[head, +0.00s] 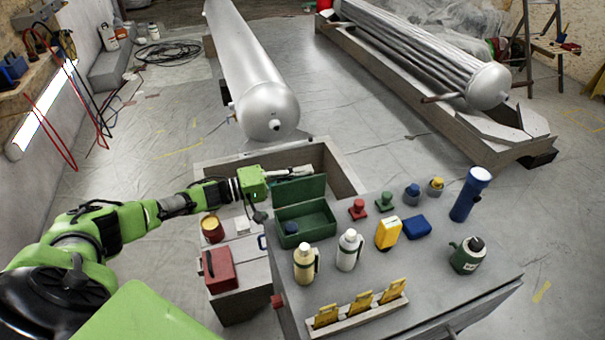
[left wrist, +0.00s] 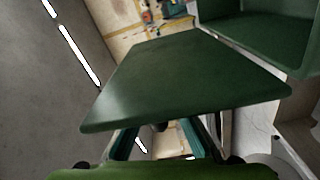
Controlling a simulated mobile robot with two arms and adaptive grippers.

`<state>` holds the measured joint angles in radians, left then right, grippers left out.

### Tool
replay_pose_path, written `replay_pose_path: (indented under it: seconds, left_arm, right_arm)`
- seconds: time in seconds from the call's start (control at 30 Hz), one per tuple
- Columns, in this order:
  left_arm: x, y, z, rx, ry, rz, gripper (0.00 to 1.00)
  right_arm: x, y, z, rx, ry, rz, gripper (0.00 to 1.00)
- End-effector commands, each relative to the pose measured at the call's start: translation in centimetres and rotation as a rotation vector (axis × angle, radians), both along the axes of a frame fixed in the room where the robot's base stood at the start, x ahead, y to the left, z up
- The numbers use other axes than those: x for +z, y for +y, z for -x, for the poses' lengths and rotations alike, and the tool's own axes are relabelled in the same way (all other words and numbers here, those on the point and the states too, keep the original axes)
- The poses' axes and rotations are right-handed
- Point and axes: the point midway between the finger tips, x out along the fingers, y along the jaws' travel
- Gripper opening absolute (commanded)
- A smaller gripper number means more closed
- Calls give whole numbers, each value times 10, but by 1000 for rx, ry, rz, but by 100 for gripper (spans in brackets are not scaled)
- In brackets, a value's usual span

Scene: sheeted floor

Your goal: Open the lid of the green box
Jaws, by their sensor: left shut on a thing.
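The green box (head: 318,232) stands at the left back of the grey table. Its lid (head: 300,189) is raised and stands roughly upright at the box's back edge, so the inside shows. A small dark blue thing (head: 291,228) shows at the box's left end. My left gripper (head: 303,172) is at the lid's upper edge and shut on it. In the left wrist view the lid (left wrist: 190,80) fills the middle, and part of the open box (left wrist: 265,35) shows at the upper right. The fingers (left wrist: 168,145) are partly hidden behind the lid. My right gripper is out of view.
A cream flask (head: 305,263) and a white flask (head: 349,250) stand before the box on the table (head: 440,295). A red box (head: 218,270) is at the left.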

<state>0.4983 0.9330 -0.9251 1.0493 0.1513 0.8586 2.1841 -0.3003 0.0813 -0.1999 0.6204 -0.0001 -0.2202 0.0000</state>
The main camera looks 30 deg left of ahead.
Motion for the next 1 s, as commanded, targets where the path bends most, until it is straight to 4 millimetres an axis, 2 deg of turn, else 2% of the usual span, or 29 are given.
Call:
replay_pose_path:
  seconds: [0.07,0.1,0.17,0.67,0.77,1.0]
  left_arm:
    - [-1,3,0,7,2,-7,0]
    - [-2,3,0,7,2,-7,12]
    - [-2,3,0,7,2,-7,26]
    - [-1,5,5,1,2,-4,26]
    - [-2,14,15,3,4,-5,26]
    - [-3,49,54,3,6,-6,26]
  right_arm:
    - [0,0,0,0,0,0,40]
    - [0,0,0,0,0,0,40]
    - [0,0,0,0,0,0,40]
    - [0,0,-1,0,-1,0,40]
    - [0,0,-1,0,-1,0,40]
    - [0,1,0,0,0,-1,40]
